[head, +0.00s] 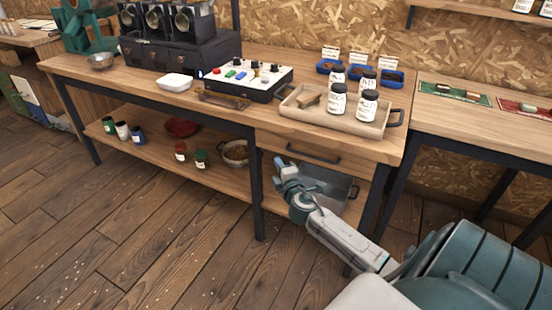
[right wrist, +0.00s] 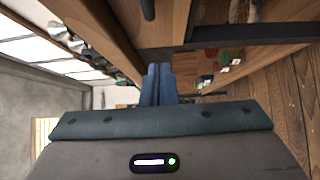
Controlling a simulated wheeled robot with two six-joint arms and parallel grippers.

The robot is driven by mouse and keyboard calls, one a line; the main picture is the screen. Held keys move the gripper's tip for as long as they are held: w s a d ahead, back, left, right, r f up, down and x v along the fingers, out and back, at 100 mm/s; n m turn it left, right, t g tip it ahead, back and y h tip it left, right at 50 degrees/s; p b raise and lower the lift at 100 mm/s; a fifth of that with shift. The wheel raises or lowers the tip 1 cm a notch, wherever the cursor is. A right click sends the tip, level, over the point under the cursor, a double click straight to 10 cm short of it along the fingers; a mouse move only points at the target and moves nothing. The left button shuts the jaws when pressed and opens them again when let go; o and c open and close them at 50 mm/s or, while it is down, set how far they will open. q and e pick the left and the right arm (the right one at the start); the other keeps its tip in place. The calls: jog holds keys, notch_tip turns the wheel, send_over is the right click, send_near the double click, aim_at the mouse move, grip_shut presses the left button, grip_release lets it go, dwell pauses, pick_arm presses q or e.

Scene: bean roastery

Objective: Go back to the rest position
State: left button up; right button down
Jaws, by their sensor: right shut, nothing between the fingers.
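My right gripper (head: 280,165) is in front of the wooden workbench (head: 222,108), just below its drawer front. Its two blue fingers (right wrist: 158,84) are together in the right wrist view, with nothing between them. My right arm reaches in from the lower right of the head view. My left gripper does not show in the head view.
A wooden tray (head: 289,111) with several jars stands on the bench, beside a control box (head: 262,92). The drawer handle (head: 313,155) is close to my right gripper. A grey bin (head: 338,184) stands on the lower shelf behind it. The floor (head: 150,230) at left is clear.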

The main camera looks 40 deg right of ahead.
jog(key=shift+v, duration=2.15)
jog(key=shift+a+r, duration=0.1)
